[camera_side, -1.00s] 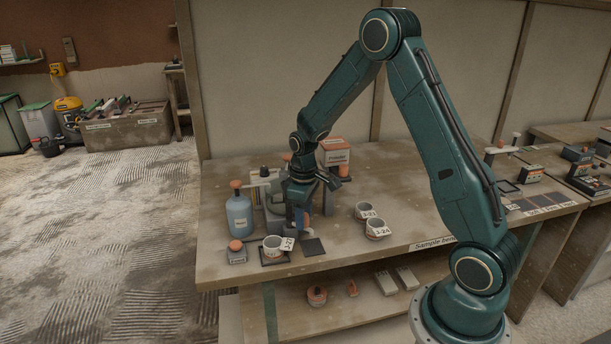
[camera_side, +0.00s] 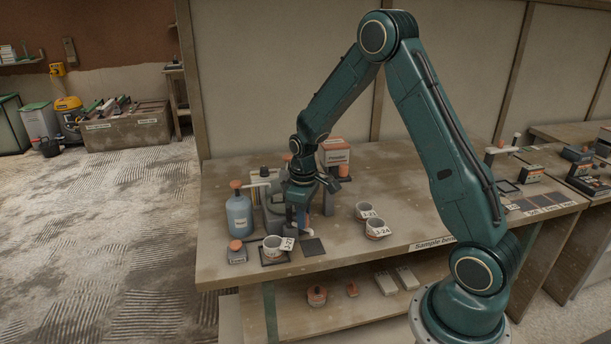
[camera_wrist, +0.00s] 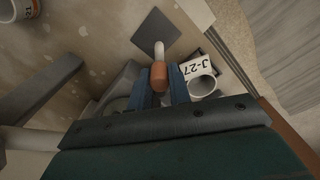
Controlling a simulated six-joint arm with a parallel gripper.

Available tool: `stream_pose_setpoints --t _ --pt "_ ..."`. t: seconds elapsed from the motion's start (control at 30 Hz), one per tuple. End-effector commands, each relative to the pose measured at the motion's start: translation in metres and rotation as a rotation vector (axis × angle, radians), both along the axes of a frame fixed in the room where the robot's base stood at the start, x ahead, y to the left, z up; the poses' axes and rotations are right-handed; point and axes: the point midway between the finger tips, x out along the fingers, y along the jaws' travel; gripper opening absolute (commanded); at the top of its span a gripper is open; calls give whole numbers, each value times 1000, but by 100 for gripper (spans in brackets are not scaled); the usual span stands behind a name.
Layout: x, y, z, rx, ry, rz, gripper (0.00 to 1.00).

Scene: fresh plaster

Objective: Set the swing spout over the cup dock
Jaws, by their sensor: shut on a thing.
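The swing spout (camera_wrist: 158,48) is a white rod with an orange grip (camera_wrist: 160,76). My gripper (camera_wrist: 160,88) is shut on the grip, its blue fingers either side. In the wrist view the white end reaches the near edge of a bare dark square pad (camera_wrist: 156,30). A white cup (camera_wrist: 203,84) tagged J-27 is right of the spout, apart from it in the picture. In the side view this cup (camera_side: 272,243) stands on another dark pad (camera_side: 273,257), left of the bare pad (camera_side: 313,247). Which pad is the dock I cannot tell. My gripper (camera_side: 296,222) largely hides the spout there.
Two tagged cups (camera_side: 376,229) stand to the right on the bench (camera_side: 360,264). A blue bottle (camera_side: 238,217) and a small orange-topped block (camera_side: 237,252) are at the left. A powder box (camera_side: 335,154) is behind. The bench front right of the bare pad is clear.

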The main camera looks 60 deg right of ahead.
Motion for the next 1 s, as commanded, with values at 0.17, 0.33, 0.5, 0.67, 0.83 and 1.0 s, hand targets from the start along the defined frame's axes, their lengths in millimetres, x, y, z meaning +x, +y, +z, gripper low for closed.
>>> stream_pose_setpoints --t 0.17,0.33,0.5,0.67,0.83,1.0 --pt "0 2 1 -1 -1 -51 0" --pt "1 7 1 -1 -1 -144 0" --pt "2 12 1 -1 -1 -277 0" --pt "5 18 1 -1 -1 -423 0" --pt "8 24 1 -1 -1 -585 0" --pt "13 30 1 -1 -2 -746 0"
